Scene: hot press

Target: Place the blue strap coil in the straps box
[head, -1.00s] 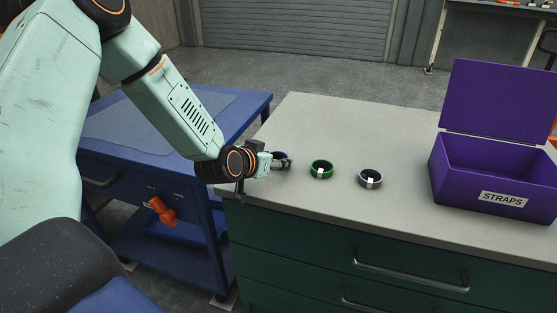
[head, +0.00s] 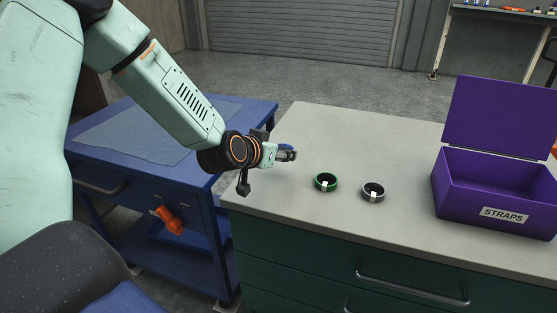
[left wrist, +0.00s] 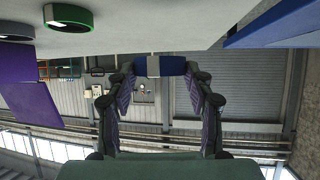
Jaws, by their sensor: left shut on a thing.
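My left gripper (head: 288,154) is shut on the blue strap coil (head: 285,147), which is mostly hidden behind the fingers in the head view. In the left wrist view the blue coil (left wrist: 172,65), with a pale label, sits between the two fingertips (left wrist: 160,76). The gripper holds it a little above the counter's left part. The purple straps box (head: 467,196) stands open at the counter's right, lid raised, with a "STRAPS" label on its front. My right gripper is in neither view.
A green coil (head: 326,182) and a grey coil (head: 373,192) lie on the pale counter (head: 330,135) between my gripper and the box. A blue workbench (head: 245,112) with an orange clamp-like part (head: 170,220) stands at the left. The counter behind the coils is clear.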

